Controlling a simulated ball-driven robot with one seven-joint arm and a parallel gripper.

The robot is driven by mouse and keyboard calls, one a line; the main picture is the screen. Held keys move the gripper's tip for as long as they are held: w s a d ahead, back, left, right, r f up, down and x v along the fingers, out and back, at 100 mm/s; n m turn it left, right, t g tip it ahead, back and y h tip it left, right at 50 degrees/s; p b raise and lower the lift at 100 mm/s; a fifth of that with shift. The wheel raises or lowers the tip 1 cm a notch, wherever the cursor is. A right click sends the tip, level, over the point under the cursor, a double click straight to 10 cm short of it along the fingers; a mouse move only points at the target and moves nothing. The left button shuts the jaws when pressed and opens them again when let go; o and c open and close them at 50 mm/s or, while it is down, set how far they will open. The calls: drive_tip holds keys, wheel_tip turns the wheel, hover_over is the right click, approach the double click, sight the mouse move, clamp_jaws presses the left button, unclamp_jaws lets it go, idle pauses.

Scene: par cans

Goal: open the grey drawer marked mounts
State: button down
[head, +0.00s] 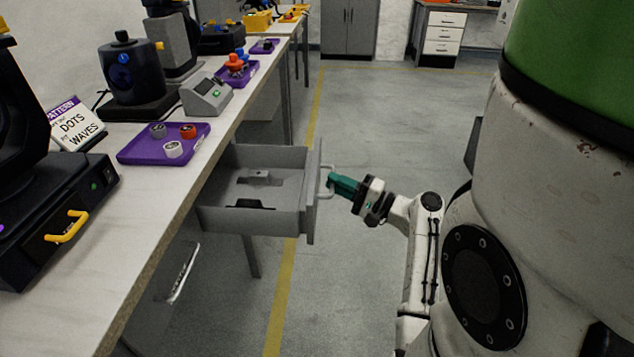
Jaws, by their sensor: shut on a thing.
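A grey drawer (255,222) stands pulled well out from under the workbench in the head view. Its front panel (314,195) faces right, with a pale bar handle (325,181) on it. My gripper (331,180), with teal fingers, is shut on the handle from the right. Inside the drawer lie a small grey bracket-like part (259,178) and a dark part (250,203) by the near side. No marking on the drawer front shows from this side.
The workbench (190,200) runs along the left. It carries a purple tray (165,146) with several round pieces, a sign (77,128), a grey console (206,95) and dark stage lamps. Another handle (184,272) shows below the bench. The floor (370,110) beyond my arm is clear.

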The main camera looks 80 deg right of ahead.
drive_tip(key=shift+s, duration=0.9)
drive_tip(key=shift+f, duration=0.1)
drive_tip(key=c, duration=1.2)
unclamp_jaws()
drive_tip(key=shift+o, duration=0.2)
drive_tip(key=p+v, duration=0.1)
drive_tip(key=v, duration=0.9)
drive_tip(key=shift+s, duration=0.35)
